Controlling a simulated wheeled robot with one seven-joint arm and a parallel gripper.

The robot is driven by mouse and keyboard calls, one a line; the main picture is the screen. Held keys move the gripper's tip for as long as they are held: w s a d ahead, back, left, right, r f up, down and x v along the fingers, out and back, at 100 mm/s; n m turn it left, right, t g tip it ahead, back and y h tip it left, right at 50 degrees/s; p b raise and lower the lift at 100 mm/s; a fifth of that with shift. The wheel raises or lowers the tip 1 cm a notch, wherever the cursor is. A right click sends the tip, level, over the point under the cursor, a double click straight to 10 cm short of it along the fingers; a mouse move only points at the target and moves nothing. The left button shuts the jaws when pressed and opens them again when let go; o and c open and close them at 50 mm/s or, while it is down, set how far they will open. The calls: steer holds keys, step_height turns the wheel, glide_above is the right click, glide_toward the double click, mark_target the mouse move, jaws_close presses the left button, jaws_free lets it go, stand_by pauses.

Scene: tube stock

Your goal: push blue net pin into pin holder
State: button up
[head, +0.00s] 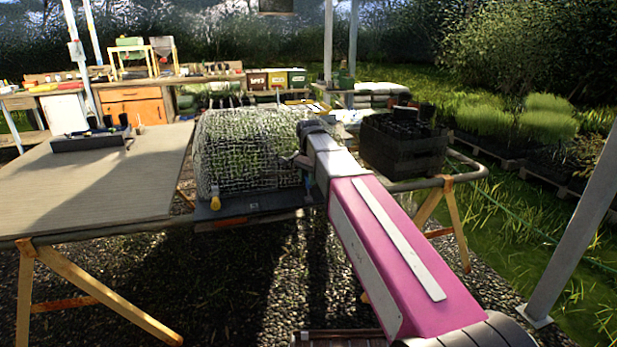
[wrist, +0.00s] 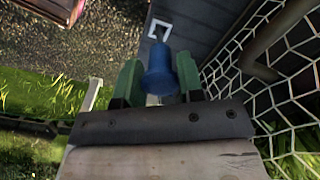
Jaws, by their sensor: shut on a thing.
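The blue net pin (wrist: 160,75) is held between the green fingers of my gripper (wrist: 157,82) in the wrist view. Its blue head fills the gap between the fingers. Just beyond it, a small white-edged square (wrist: 152,30) sits on a dark surface and looks like the pin holder. I cannot tell whether the pin's tip touches or enters it. In the head view, my gripper (head: 297,162) is at the right end of the wire net roll (head: 250,150), and is small and partly hidden by my arm. A yellow pin (head: 215,203) stands at the roll's front left.
The dark base board (head: 250,208) lies under the net. The net's wire mesh (wrist: 285,80) is close on the right in the wrist view. A black crate (head: 405,150) stands to the right. The grey table (head: 110,190) at left is mostly clear, with a black tray (head: 90,140).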

mark_target(308, 188)
steer(key=shift+f, duration=1.85)
steer(key=o, duration=1.5)
steer(key=shift+o, duration=0.2)
steer(key=shift+r, duration=0.2)
steer(key=shift+r, duration=0.95)
steer(key=shift+r, duration=0.15)
steer(key=shift+r, duration=2.6)
